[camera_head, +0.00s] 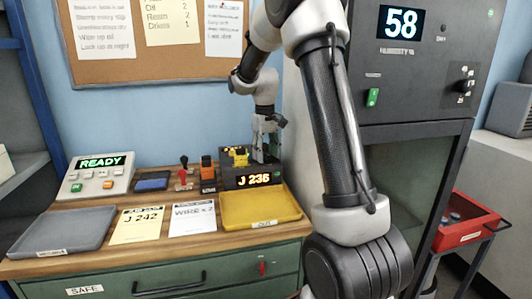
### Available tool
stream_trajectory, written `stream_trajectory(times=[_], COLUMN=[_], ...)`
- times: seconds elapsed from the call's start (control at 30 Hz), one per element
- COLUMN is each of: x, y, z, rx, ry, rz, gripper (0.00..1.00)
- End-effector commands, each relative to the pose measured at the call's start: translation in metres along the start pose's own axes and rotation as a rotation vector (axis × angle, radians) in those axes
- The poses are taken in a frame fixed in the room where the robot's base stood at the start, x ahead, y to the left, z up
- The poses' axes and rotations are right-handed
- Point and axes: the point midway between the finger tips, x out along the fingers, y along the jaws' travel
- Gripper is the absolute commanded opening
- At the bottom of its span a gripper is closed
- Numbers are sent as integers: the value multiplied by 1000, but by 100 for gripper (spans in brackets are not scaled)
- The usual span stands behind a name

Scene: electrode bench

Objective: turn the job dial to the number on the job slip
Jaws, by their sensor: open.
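The job slip (137,226) is a pale yellow sheet lying on the wooden bench top, and it reads J 242. The dark display box (226,184) stands behind the yellow tray, and its lit orange number reads J 23 with a last digit that looks like 5 or 6. A yellow part (238,156) shows at the top left of this box; I cannot tell whether it is the dial. My gripper (266,158) is open, pointing down at the back right of the box. Its fingertips are small and partly hidden, so contact is unclear.
A white sheet (192,218) lies between the slip and the yellow tray (262,222). A grey tray (62,232), a READY console (98,177), a blue pad (152,182) and a red-handled stamp (184,172) are further left. A dark cabinet (420,80) stands at right.

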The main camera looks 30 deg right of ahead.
Motion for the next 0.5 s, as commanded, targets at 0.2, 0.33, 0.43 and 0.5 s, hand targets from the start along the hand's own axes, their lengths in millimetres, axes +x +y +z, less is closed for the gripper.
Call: stream_trajectory(times=[0.2, 0.33, 0.43, 0.5], x=[0, 0, 0, 0], y=[0, 0, 0, 0], z=[0, 0, 0, 0], rx=[0, 0, 0, 2], ry=[0, 0, 0, 0], rz=[0, 0, 0, 0], gripper=[31, 8, 3, 3])
